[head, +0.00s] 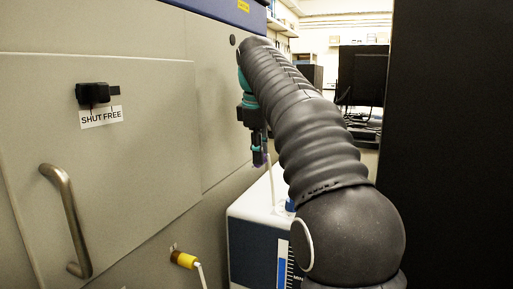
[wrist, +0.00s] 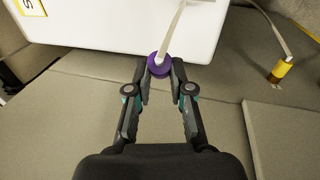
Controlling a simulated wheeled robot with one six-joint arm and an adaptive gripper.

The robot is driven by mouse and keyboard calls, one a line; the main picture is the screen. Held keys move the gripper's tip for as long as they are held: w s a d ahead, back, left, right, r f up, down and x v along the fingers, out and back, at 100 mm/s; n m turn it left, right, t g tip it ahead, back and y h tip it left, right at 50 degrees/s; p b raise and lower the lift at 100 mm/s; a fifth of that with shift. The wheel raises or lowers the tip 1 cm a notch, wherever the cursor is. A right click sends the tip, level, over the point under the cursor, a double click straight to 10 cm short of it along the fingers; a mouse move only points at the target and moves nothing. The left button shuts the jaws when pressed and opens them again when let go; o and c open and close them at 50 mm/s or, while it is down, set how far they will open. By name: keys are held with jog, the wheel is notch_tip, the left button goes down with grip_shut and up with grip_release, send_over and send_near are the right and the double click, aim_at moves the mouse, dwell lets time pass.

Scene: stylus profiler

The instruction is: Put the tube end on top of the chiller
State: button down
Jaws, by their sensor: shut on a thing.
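The tube end is a purple round collar (wrist: 159,66) with a pale tube (wrist: 173,30) running up from it in the wrist view. My gripper (wrist: 160,70) is shut on the collar, which sits between the fingertips. In the head view my gripper (head: 258,157) points down beside the cabinet, and the pale tube drops from it towards the chiller. The chiller (head: 250,206) is a white-topped box with a dark blue front, partly hidden by my arm. Its white top (wrist: 110,25) fills the upper part of the wrist view. Whether the collar touches it cannot be told.
A grey cabinet with a metal handle (head: 69,220) and a black latch (head: 93,94) labelled SHUT FREE stands at left. A yellow fitting (head: 183,259) with a tube sticks out low on it. A blue cap (head: 290,205) shows on the chiller. A dark panel (head: 455,150) stands at right.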

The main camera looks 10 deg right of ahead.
dwell(0.4)
jog(key=shift+s+a+b+x, duration=0.1)
jog(key=shift+s+b+x, duration=0.15)
jog(key=shift+b+x, duration=0.75)
jog(key=shift+s+a+b+x, duration=0.1)
jog(key=shift+s+b+x, duration=0.15)
jog(key=shift+b+x, duration=0.75)
jog(key=shift+s+a+b+x, duration=0.1)
jog(key=shift+s+b+x, duration=0.3)
jog(key=shift+x, duration=1.1)
jog(key=shift+w+f, duration=0.1)
jog(key=shift+f, duration=0.05)
jog(key=c, duration=1)
grip_release()
jog(key=shift+c, duration=0.2)
jog(key=p+v, duration=0.4)
jog(key=v, duration=0.5)
jog(key=shift+w+p, duration=0.3)
jog(key=shift+p, duration=0.1)
